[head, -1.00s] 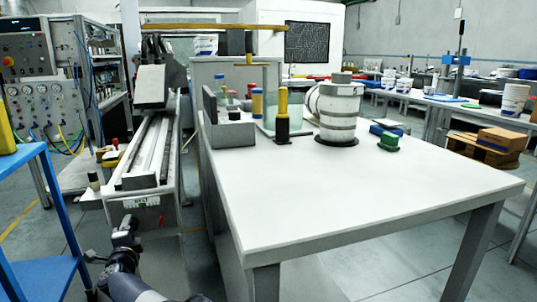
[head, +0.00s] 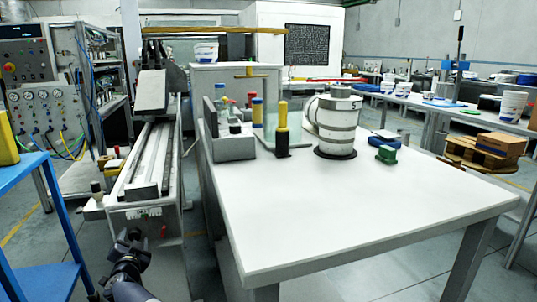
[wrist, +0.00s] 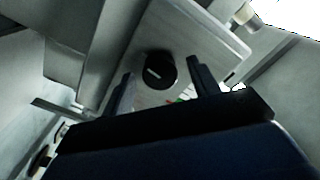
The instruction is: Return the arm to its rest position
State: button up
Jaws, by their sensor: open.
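My gripper (head: 131,240) is at the lower left of the head view, low in front of the near end of a long grey rail machine (head: 150,160). In the wrist view its two dark fingers (wrist: 160,88) stand apart with nothing between them. Beyond the fingers, a round black knob with a pale mark (wrist: 157,70) sits on a light grey panel (wrist: 185,35). I cannot tell how far the fingertips are from the knob.
A white table (head: 360,215) fills the centre right, holding a grey-banded jug (head: 337,125), a black-and-yellow cylinder (head: 282,130) and a grey holder (head: 233,148). A blue stand (head: 50,215) is at the left. Open floor shows between the stand and the machine.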

jog(key=n+p, duration=0.1)
jog(key=n, duration=0.5)
jog(key=shift+p, duration=0.4)
